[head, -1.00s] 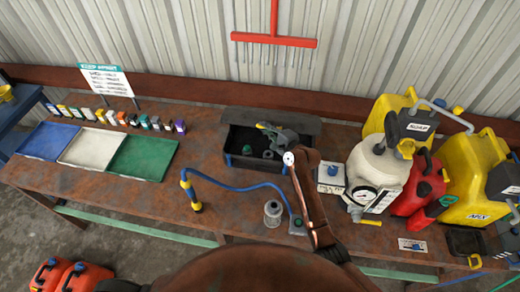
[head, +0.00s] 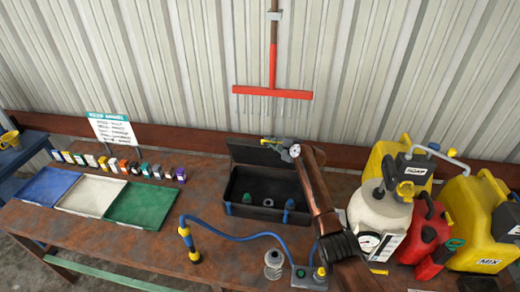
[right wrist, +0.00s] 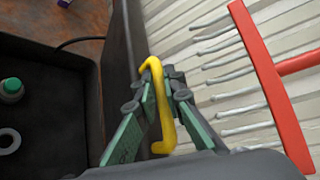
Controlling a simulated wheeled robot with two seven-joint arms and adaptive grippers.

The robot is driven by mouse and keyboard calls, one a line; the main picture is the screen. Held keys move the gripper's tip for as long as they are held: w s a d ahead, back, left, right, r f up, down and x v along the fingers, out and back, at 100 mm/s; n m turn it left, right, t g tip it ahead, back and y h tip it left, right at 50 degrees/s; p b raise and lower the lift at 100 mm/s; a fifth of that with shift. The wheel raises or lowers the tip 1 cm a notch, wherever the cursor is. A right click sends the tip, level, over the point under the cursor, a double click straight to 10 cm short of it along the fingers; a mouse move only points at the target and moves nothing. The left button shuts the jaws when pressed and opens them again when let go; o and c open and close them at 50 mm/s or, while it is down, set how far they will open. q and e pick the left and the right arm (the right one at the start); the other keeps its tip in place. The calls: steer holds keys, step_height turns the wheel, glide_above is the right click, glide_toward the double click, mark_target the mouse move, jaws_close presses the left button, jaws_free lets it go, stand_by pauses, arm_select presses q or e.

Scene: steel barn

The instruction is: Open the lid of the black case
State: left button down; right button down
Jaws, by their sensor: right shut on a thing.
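The black case (head: 241,212) stands on the bench, its inside in plain view. Its lid (head: 250,155) is raised at the back edge and stands up steeply; the exact angle is hard to tell. My right gripper (head: 283,147) is at the lid's upper edge. In the right wrist view its green fingers (right wrist: 162,110) are shut on a yellow handle (right wrist: 155,75), beside the dark lid panel (right wrist: 116,65). Inside the case are a green-capped item (right wrist: 12,88), a pale ring (right wrist: 9,140) and a blue item (head: 289,205). My left gripper is not in view.
A red rake (head: 272,92) hangs on the metal wall behind the lid. A white jug (head: 378,215) and yellow cans (head: 470,215) crowd the right. A blue hose (head: 225,235) lies in front of the case. Flat trays (head: 140,205) lie left.

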steer(key=shift+w+r, duration=0.15)
steer(key=shift+w, duration=0.05)
steer(key=c, duration=2)
jaws_free()
steer(key=shift+s, duration=0.1)
steer(key=v, duration=1.2)
steer(key=shift+d, duration=0.1)
